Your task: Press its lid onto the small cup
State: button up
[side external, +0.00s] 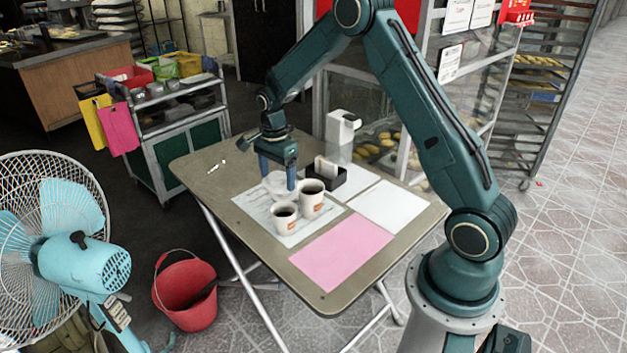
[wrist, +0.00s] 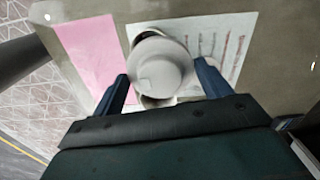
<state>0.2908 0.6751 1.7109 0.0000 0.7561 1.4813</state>
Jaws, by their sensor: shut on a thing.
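My gripper (side external: 278,181) is shut on a white round lid (side external: 274,186), held level above the table's far left part. In the wrist view the lid (wrist: 160,68) sits between the two fingers and covers much of what is below. Two white paper cups with dark drink stand open and upright on the printed sheet: the shorter, small cup (side external: 286,219) nearer the side camera, and the taller cup (side external: 312,201) beside it. The lid is behind and left of the cups in the side view, apart from the small cup. Parts of cups show around the lid in the wrist view.
A black holder (side external: 326,184) with packets stands close behind the taller cup. A white dispenser (side external: 340,130) is at the table's back edge. A pink sheet (side external: 341,247) and a white sheet (side external: 388,207) lie flat and bare. A small item (side external: 217,167) lies at the far left.

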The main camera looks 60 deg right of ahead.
jog(key=shift+s+a+f, duration=0.15)
jog(key=shift+s, duration=0.3)
jog(key=shift+s+a+f, duration=0.1)
jog(key=shift+s, duration=0.3)
jog(key=shift+f, duration=0.2)
notch_tip(320, 180, down, 6)
dwell(0.5)
jog(key=shift+f, duration=0.15)
dwell(2.1)
jog(key=o, duration=1)
jog(key=shift+c, duration=0.2)
jog(key=shift+r, duration=3.5)
